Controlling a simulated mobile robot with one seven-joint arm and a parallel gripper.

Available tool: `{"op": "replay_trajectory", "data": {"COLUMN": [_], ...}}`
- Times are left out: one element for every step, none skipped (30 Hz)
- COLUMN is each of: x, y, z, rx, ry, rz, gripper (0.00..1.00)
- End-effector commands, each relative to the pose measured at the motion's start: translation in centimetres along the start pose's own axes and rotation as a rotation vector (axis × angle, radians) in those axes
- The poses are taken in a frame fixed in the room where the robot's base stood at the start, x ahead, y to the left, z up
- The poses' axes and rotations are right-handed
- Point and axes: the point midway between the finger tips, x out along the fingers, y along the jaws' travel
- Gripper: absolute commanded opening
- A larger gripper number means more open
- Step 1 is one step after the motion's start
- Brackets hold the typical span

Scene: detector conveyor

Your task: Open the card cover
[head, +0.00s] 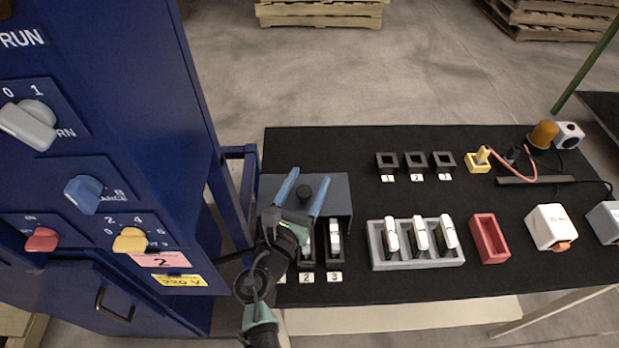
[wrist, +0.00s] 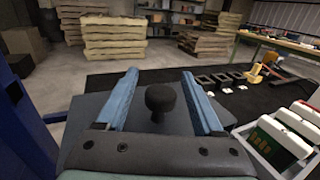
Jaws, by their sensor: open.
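The card cover (head: 340,192) is a grey-blue lid with a round black knob (head: 304,194) on top, at the left end of the black table. It lies over the back part of the card slots. In the wrist view the cover (wrist: 88,106) fills the lower middle, with its knob (wrist: 161,101) standing upright. My gripper (head: 304,192) is open above the cover. Its two blue fingers (wrist: 163,98) appear on either side of the knob in both views, with gaps on both sides. Contact or height over the knob cannot be told.
The blue cabinet (head: 130,140) with knobs stands close at the left. A grey tray (head: 415,262) of white-topped cards and a red tray (head: 489,238) are right of the cover. Small black holders (head: 415,160) stand farther back.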

Motion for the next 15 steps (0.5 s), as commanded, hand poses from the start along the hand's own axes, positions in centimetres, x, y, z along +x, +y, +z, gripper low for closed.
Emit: {"op": "replay_trajectory", "data": {"x": [0.51, 0.69, 0.89, 1.0, 1.08, 1.14, 1.16, 1.17, 1.16, 1.15, 1.14, 1.14, 1.13, 1.13, 1.12], "y": [-0.06, -0.07, -0.07, -0.06, -0.06, -0.06, -0.05, -0.06, -0.05, -0.05, -0.05, -0.05, -0.05, -0.04, -0.04], "z": [0.03, 0.0, 0.0, 0.02, 0.03, 0.04, 0.04, 0.03, 0.03, 0.03, 0.03, 0.03, 0.03, 0.02, 0.03], "rx": [0.0, 0.0, 0.0, 0.0, 0.001, 0.001, 0.001, 0.001, 0.001, 0.001, 0.001, 0.001, 0.001, 0.001, 0.0], "ry": [-0.001, 0.0, 0.0, 0.0, 0.0, 0.0, 0.0, 0.0, 0.0, 0.0, 0.0, 0.0, 0.0, 0.0, 0.0], "rz": [-0.002, -0.002, -0.001, -0.001, -0.001, -0.001, 0.0, 0.0, 0.0, 0.0, 0.0, 0.0, 0.0, 0.0, 0.0], "gripper": [0.69, 0.69, 0.69, 0.69, 0.69, 0.69, 0.69, 0.69, 0.69, 0.69, 0.69, 0.69, 0.67, 0.62, 0.55]}}
